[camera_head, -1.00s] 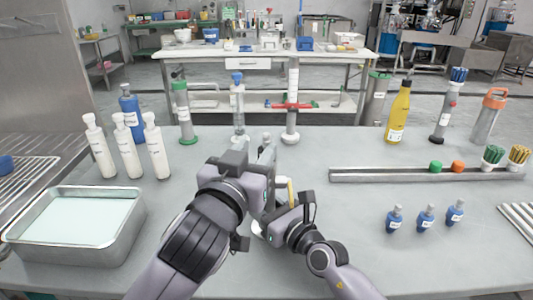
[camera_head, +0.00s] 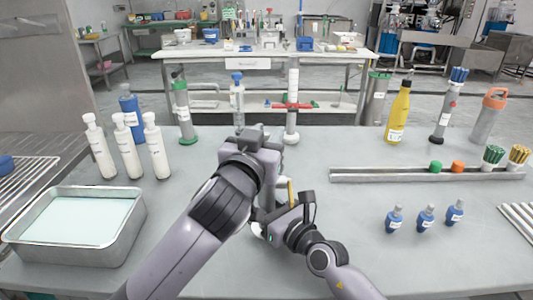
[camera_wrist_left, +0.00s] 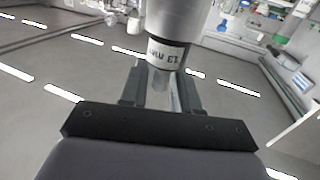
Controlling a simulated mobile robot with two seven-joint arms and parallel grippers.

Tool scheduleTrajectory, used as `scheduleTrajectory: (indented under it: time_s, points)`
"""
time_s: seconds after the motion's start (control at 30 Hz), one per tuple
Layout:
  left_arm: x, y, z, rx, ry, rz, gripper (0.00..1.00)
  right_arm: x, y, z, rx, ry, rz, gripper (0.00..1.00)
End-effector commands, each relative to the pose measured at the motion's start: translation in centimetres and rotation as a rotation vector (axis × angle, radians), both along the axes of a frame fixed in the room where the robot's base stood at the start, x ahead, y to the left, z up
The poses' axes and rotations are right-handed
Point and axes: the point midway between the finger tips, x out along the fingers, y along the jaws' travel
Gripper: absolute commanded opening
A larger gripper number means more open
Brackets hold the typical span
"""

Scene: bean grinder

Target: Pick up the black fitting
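In the head view my left gripper (camera_head: 268,158) is at the table's middle and hides the fitting. My right gripper (camera_head: 272,218) is just below it, beside an upright device with a yellow strip (camera_head: 290,192). Its fingertips and any grip are hard to see.
White bottles (camera_head: 128,147) and a metal tray (camera_head: 75,228) are at left. A row of upright tools, including a yellow bottle (camera_head: 398,115), stands at the back. A metal rail (camera_head: 385,174) and small blue bottles (camera_head: 425,218) are at right. The table around my grippers is clear.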

Motion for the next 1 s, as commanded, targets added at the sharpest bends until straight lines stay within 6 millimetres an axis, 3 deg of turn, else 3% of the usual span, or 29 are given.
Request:
scheduleTrajectory:
  time_s: [0.03,0.07,0.1,0.47,0.8,1.0]
  points:
    - [0.0,0.0,0.0,0.000,0.000,0.000,0.12,0.0,0.0,0.0,0.001,-0.001,0.000,0.00]
    - [0.0,0.0,0.0,0.000,0.000,0.000,0.03,0.0,0.0,0.0,0.001,-0.001,0.000,0.00]
    - [0.0,0.0,0.0,0.000,0.000,0.000,0.00,0.0,0.0,0.0,0.001,-0.001,0.000,0.00]
    - [0.0,0.0,0.7,-0.002,-0.003,-0.001,0.00,0.0,0.0,0.0,0.001,-0.001,0.000,0.00]
    - [-0.1,-0.1,7.2,-0.004,-0.006,-0.002,0.00,0.0,0.0,0.0,0.000,0.000,0.000,0.00]
    - [-0.1,0.0,9.7,-0.002,-0.003,-0.001,0.00,0.0,0.0,0.0,0.000,0.000,0.000,0.00]
